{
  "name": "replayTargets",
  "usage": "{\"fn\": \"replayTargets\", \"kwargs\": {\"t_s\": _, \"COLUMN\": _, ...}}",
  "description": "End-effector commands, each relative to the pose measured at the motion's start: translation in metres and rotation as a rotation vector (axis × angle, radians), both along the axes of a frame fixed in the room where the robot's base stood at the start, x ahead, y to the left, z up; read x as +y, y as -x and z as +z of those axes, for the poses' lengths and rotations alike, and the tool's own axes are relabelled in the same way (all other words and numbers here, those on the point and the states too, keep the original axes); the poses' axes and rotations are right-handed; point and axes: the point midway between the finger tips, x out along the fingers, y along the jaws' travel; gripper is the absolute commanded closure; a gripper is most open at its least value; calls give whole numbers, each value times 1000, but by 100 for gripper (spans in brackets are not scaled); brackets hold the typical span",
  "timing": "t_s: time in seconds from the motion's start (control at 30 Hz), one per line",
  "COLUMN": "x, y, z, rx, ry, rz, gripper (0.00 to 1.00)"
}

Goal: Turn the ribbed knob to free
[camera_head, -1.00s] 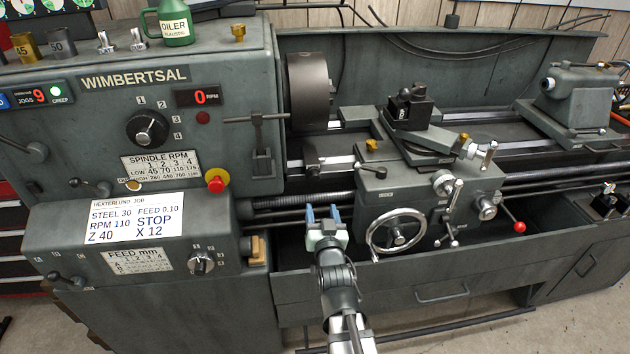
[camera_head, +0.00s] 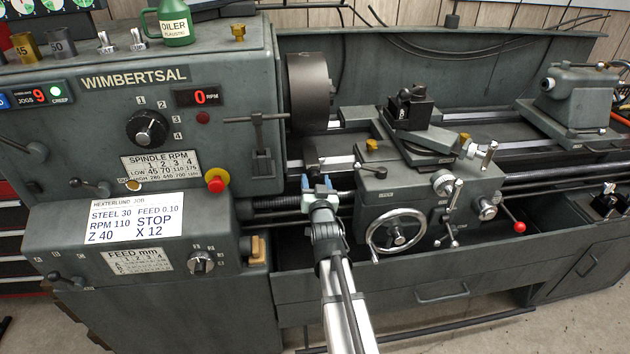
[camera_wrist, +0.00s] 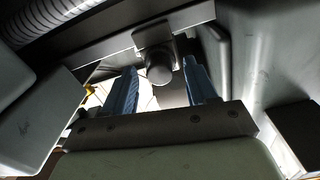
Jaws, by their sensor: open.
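A dark round knob (camera_wrist: 158,70) hangs under a dark block (camera_wrist: 153,36) in the wrist view. It shows between my two blue fingers, near their tips, with a gap on each side. Its ribs are too dim to make out. In the head view, a dark stop block (camera_head: 311,157) sits on the front bed rail just above my gripper (camera_head: 317,183). The knob itself cannot be picked out there. My gripper is open, with nothing held, and points up toward the block from below.
The carriage apron with its handwheel (camera_head: 397,231) is close to the right of my gripper. The feed screw (camera_head: 283,202) runs behind it. The headstock with its red button (camera_head: 216,181) is to the left. The chip tray (camera_head: 385,280) lies below.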

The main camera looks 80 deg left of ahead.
Motion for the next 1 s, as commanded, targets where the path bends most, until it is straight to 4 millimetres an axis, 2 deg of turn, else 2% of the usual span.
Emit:
{"fn": "replayTargets", "kwargs": {"t_s": 0.1, "x": 11, "y": 0, "z": 0, "rx": 0, "ry": 0, "rz": 0, "gripper": 43}}
{"fn": "replayTargets", "kwargs": {"t_s": 0.4, "x": 12, "y": 0, "z": 0, "rx": 0, "ry": 0, "rz": 0, "gripper": 43}}
{"fn": "replayTargets", "kwargs": {"t_s": 0.93, "x": 11, "y": -1, "z": 0, "rx": 0, "ry": 0, "rz": -1, "gripper": 94}}
{"fn": "replayTargets", "kwargs": {"t_s": 1.0, "x": 11, "y": -1, "z": 0, "rx": 0, "ry": 0, "rz": -1, "gripper": 95}}
